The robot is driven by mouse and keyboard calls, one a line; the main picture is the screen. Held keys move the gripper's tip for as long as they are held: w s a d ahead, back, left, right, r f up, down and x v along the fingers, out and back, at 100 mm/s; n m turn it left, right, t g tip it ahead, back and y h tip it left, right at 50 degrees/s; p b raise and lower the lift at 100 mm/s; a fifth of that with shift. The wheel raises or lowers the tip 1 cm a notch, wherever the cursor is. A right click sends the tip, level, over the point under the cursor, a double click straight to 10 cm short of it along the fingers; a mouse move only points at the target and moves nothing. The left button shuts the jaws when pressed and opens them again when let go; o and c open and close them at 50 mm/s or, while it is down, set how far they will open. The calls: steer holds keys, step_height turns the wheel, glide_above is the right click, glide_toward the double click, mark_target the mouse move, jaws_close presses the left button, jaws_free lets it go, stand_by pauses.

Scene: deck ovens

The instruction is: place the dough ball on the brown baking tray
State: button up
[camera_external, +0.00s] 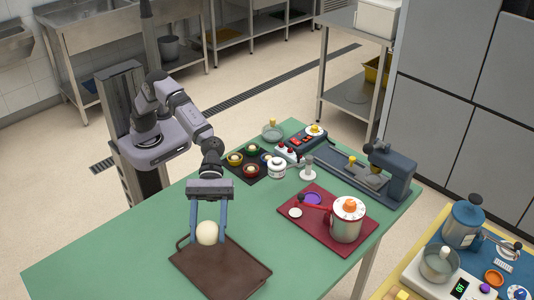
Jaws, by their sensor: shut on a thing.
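The dough ball (207,233) is round and cream-white. My gripper (208,238) points down with its two blue fingers on either side of the ball and is shut on it. The brown baking tray (245,289) is a dark rectangle lying on the green table near its front edge. The ball and fingertips appear over the tray's back left part. From this one view I cannot tell whether the ball touches the tray or hangs just above it.
A dark red board (290,209) with a white pot (348,222) lies right of the tray. Small coloured bowls (251,170), a white jar (277,168) and a grey-blue device (390,172) stand at the back. The green table's left part (110,255) is clear.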

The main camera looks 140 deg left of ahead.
mark_target(213, 260)
steer(key=shift+f+b, duration=0.8)
steer(key=shift+f, duration=4.2)
steer(key=shift+f, duration=0.2)
steer(key=o, duration=1)
steer(key=shift+r, duration=0.1)
steer(key=shift+r, duration=0.15)
steer(key=shift+s+a, duration=0.1)
steer(key=v, duration=1.1)
steer(key=shift+s+a+r+b, duration=0.2)
steer(key=shift+b, duration=0.15)
